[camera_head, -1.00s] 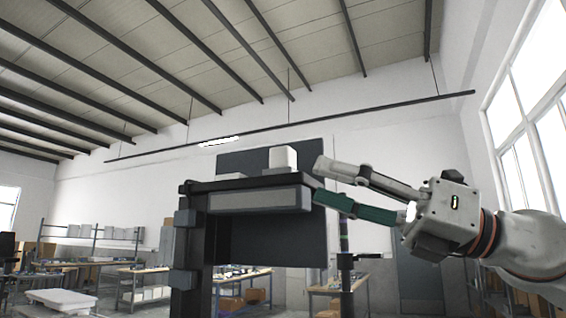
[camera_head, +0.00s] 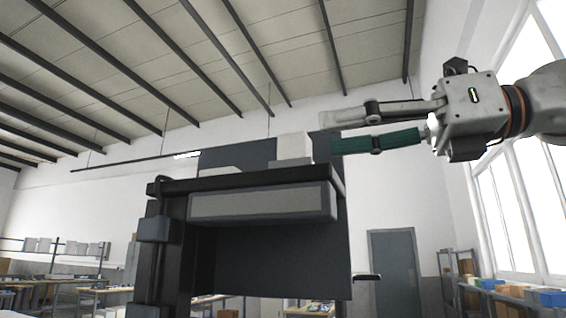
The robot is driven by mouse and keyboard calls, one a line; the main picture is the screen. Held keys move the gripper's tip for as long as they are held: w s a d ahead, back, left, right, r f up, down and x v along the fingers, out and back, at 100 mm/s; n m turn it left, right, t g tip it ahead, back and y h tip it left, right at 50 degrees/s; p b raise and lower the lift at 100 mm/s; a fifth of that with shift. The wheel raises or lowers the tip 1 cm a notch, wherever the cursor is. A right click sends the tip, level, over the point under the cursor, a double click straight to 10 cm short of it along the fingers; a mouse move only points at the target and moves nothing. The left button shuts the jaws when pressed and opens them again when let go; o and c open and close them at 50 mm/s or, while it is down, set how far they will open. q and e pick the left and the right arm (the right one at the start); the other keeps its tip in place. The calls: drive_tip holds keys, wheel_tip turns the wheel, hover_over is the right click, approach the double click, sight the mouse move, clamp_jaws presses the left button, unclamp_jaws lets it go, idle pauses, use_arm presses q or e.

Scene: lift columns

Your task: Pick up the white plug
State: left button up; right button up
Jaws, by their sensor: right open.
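The white plug (camera_head: 293,148) is a pale upright block on top of the dark raised platform (camera_head: 235,182), near its right end. Its base is partly hidden by the platform's front edge. My right gripper (camera_head: 331,132) comes in from the right at about the plug's height. Its two fingers, one pale and one green, are apart, with their tips just right of the plug. Nothing is between them. I cannot tell whether the tips are nearer or farther than the plug. My left gripper is not in view.
A low pale object (camera_head: 208,171) lies on the platform left of the plug. A dark panel (camera_head: 270,262) stands behind and below the platform, and a dark post (camera_head: 171,235) holds its left side. Shelves with bins (camera_head: 520,297) stand far right.

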sight(310, 145)
drive_tip(key=shift+a, duration=0.7)
drive_tip(key=x, duration=0.1)
drive_tip(key=p+x, duration=0.1)
drive_tip(key=x, duration=0.3)
drive_tip(key=shift+w+f, duration=0.3)
drive_tip(key=shift+w+a+p, duration=0.1)
drive_tip(key=shift+a+p, duration=0.2)
drive_tip(key=shift+a, duration=0.1)
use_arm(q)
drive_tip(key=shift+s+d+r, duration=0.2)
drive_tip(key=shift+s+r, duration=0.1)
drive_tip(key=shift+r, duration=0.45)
use_arm(e)
drive_tip(key=shift+d, duration=0.1)
drive_tip(key=c, duration=1.2)
